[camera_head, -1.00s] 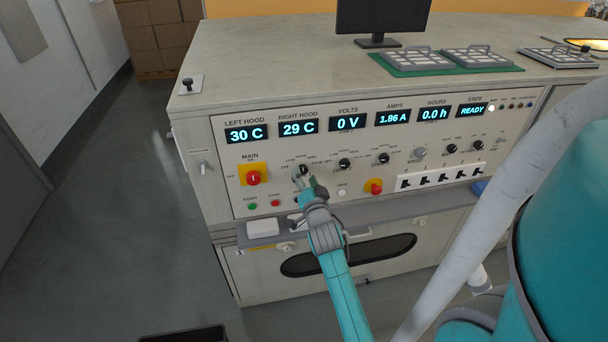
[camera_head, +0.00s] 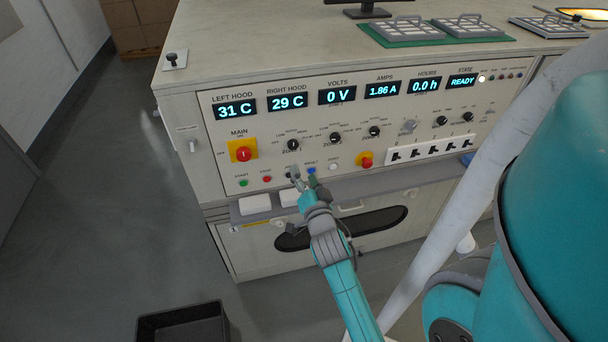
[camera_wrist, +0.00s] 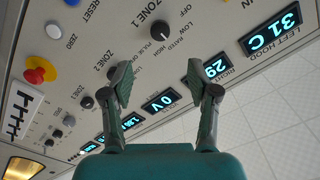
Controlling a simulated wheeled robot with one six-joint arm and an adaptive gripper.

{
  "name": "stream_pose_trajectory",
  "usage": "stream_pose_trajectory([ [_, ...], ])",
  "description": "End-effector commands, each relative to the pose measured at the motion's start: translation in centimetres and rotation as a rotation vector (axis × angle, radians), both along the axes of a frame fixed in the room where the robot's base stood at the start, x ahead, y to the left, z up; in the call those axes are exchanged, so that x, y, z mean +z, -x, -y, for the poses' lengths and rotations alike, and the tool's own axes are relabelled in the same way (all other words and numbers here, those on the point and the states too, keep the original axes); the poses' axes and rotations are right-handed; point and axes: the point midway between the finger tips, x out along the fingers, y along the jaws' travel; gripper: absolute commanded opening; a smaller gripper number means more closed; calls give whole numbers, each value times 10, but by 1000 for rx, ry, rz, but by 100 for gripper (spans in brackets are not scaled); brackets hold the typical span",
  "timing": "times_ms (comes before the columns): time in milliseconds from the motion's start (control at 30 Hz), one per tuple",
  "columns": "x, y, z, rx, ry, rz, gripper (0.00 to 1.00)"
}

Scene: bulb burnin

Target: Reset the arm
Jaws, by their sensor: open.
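My gripper (camera_head: 303,182) is open and empty in front of the lower part of the control panel (camera_head: 215,165), near the small buttons below the zone knobs. In the wrist view my gripper (camera_wrist: 158,85) shows two spread fingers with nothing between them. The ZONE 1 knob (camera_wrist: 160,29) lies beyond the fingertips, apart from them. It also shows in the head view (camera_head: 292,145), above my gripper. A blue button (camera_head: 311,170) sits just above the fingers. The displays read 31 C, 29 C, 0 V, 1.86 A, 0.0 h and READY.
A yellow-backed red main switch (camera_head: 243,152) is left of my gripper, and a red emergency knob (camera_head: 366,160) is right of it. A grey ledge (camera_head: 375,185) juts out below the panel. A black bin (camera_head: 183,325) stands on the floor. Floor at left is clear.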

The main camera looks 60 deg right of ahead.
Motion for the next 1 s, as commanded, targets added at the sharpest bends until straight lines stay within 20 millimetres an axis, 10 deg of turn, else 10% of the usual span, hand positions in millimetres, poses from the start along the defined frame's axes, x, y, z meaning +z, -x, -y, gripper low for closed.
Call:
stream_pose_trajectory([
  [467,-4,0,-8,15,2,-11,60],
  [1000,-66,51,-209,417,164,-291,60],
])
